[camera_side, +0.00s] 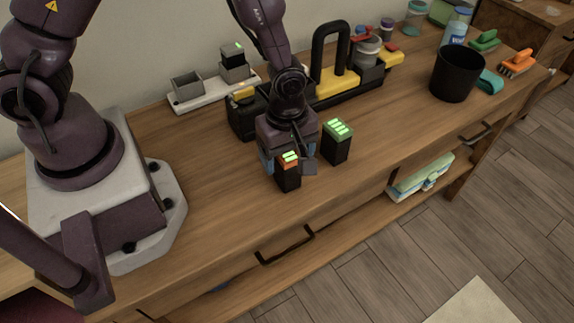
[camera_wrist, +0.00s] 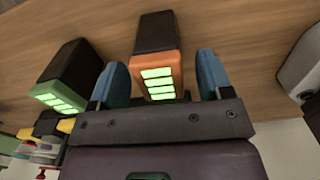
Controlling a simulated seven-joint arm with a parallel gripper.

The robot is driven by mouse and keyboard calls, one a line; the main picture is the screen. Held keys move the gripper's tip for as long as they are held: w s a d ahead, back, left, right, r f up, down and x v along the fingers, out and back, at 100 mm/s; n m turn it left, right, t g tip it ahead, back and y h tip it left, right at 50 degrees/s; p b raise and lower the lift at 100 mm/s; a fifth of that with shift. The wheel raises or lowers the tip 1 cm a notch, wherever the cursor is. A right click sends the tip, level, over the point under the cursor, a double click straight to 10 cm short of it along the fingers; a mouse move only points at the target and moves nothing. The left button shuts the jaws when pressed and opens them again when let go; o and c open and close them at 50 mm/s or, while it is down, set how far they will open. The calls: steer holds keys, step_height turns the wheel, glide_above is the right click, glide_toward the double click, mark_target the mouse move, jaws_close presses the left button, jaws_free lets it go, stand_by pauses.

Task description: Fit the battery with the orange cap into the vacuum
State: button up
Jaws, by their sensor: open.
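The battery with the orange cap (camera_side: 289,176) is a black block with green light bars on top. It stands upright on the wooden bench. My gripper (camera_side: 288,165) is over it, jaws open. In the wrist view the orange-capped battery (camera_wrist: 158,68) lies between the two blue fingertips of my gripper (camera_wrist: 158,78), with a gap visible on each side. The vacuum (camera_side: 338,85), yellow and black with a tall black handle, lies behind on the bench; my arm hides part of it, and I cannot make out its battery slot.
A battery with a green cap (camera_side: 337,142) stands close to the right of my gripper. A charger tray (camera_side: 214,88) with a grey-capped battery (camera_side: 233,55) is behind. The front of the bench is clear.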

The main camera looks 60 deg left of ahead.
steer(key=shift+f, duration=0.35)
steer(key=c, duration=1.2)
steer(key=shift+o, duration=0.2)
steer(key=shift+r, duration=0.15)
steer(key=r, duration=0.9)
steer(key=shift+w+a+r, duration=0.1)
steer(key=shift+a+r, duration=0.05)
steer(key=shift+a, duration=0.1)
steer(key=w+a+r+n, duration=0.15)
steer(key=w+a, duration=0.25)
steer(key=a, duration=0.5)
steer(key=w+a+r+m, duration=0.15)
steer(key=w+a, duration=0.25)
steer(key=a, duration=0.5)
steer(key=shift+n, duration=0.4)
steer(key=f, duration=0.8)
steer(key=shift+s+d+f, duration=0.25)
steer(key=shift+s+f, duration=0.05)
steer(key=shift+f, duration=0.05)
